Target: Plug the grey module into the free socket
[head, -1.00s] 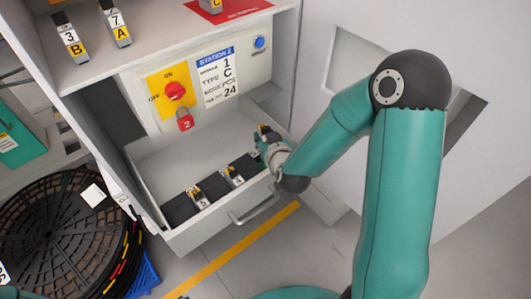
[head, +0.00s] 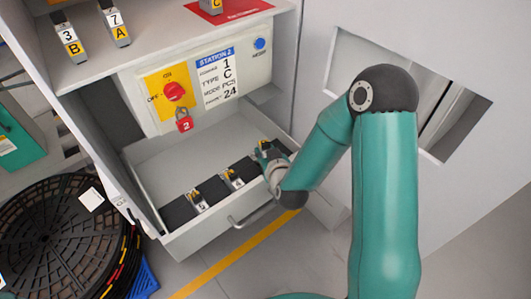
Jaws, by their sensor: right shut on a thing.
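An open white drawer (head: 160,151) holds a black socket strip (head: 179,212). Two grey modules with yellow parts, one at the left (head: 198,201) and one near the middle (head: 233,180), sit upright in the strip. My right gripper (head: 266,152) is low over the strip's right end, shut on a small module, which it mostly hides. The socket under the gripper is hidden too, so I cannot tell whether the module is seated. My left gripper is not in view.
Above the drawer is a panel with a red switch (head: 175,91), a red padlock (head: 184,124) and a blue button (head: 260,44). The drawer handle (head: 252,215) projects in front. Black reels (head: 60,230) stand left.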

